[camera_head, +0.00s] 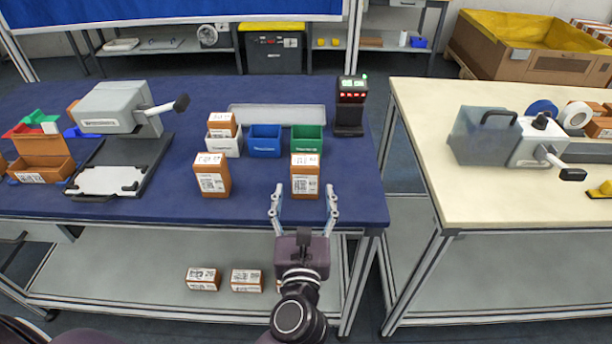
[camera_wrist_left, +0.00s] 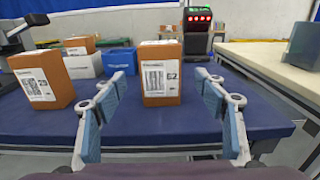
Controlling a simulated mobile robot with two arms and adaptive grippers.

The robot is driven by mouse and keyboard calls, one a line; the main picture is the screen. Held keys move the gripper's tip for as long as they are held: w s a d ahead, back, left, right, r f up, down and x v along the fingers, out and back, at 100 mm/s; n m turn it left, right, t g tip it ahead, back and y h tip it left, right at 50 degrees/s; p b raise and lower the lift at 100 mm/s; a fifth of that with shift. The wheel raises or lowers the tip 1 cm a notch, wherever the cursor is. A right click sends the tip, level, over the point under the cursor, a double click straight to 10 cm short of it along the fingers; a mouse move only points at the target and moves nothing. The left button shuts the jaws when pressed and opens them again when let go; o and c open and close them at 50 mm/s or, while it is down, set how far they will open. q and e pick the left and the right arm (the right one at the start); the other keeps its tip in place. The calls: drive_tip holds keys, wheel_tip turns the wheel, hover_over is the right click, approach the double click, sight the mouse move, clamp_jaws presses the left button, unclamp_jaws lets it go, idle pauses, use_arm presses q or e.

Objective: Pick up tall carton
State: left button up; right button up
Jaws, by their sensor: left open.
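A tall brown carton (camera_head: 305,176) with a white barcode label stands upright near the front right of the blue table (camera_head: 120,207). It also shows in the left wrist view (camera_wrist_left: 161,72), between and beyond the fingers. A second similar carton (camera_head: 211,175) stands to its left, and shows in the left wrist view (camera_wrist_left: 40,82). A third, smaller-looking carton (camera_head: 222,125) sits in the white bin behind. My left gripper (camera_head: 304,200) is open at the table's front edge, its fingers pointing at the right carton. No contact with that carton is visible. My right gripper is not in view.
White (camera_head: 225,146), blue (camera_head: 265,140) and green (camera_head: 307,139) bins stand behind the cartons. A black scanner with red lights (camera_head: 350,105) stands at the back right. A grey machine (camera_head: 120,108) is at the left. A cream table (camera_head: 480,205) lies right, across a gap.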

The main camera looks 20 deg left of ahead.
sight(305, 181)
use_arm(q)
drive_tip(key=p+x, duration=0.1)
drive_tip(key=x, duration=0.6)
drive_tip(key=shift+f+p, duration=0.2)
drive_tip(key=shift+p, duration=0.1)
drive_tip(key=shift+c, duration=0.6)
drive_tip(key=c, duration=1.3)
drive_tip(key=shift+r, duration=0.1)
drive_tip(key=shift+c, duration=0.2)
